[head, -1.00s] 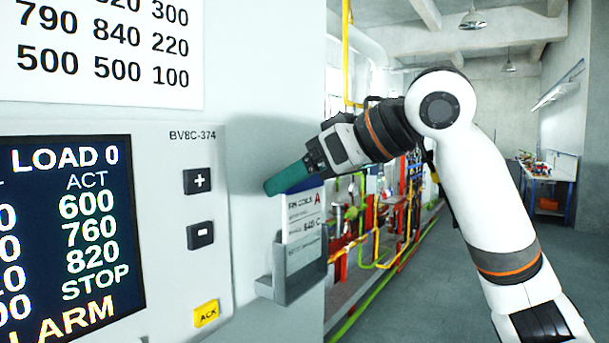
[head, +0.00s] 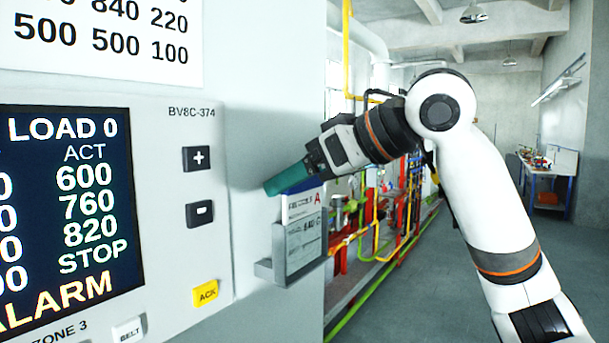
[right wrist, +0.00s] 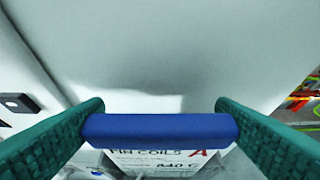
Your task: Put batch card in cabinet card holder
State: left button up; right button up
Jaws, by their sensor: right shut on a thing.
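The batch card (head: 304,232) is white with a blue top strip, a red letter A and dark print. My right gripper (head: 290,179) is shut on the blue strip, which spans between its teal fingers in the right wrist view (right wrist: 160,130). The card hangs upright at the grey card holder (head: 264,271) on the cabinet's right side. The card's lower part overlaps the holder; I cannot tell how far it sits inside. The right wrist view shows only the card's upper print below the strip. My left gripper is not in view.
The pale cabinet (head: 262,110) carries a control panel with a dark screen (head: 65,210), black plus and minus buttons and a yellow ACK button (head: 205,293). Pipes and red equipment (head: 395,205) stand behind. The grey floor at the right is open.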

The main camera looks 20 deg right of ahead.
jog(key=shift+f, duration=0.15)
jog(key=o, duration=0.9)
jog(key=shift+o, duration=0.2)
jog(key=b+v, duration=0.3)
jog(key=v, duration=0.9)
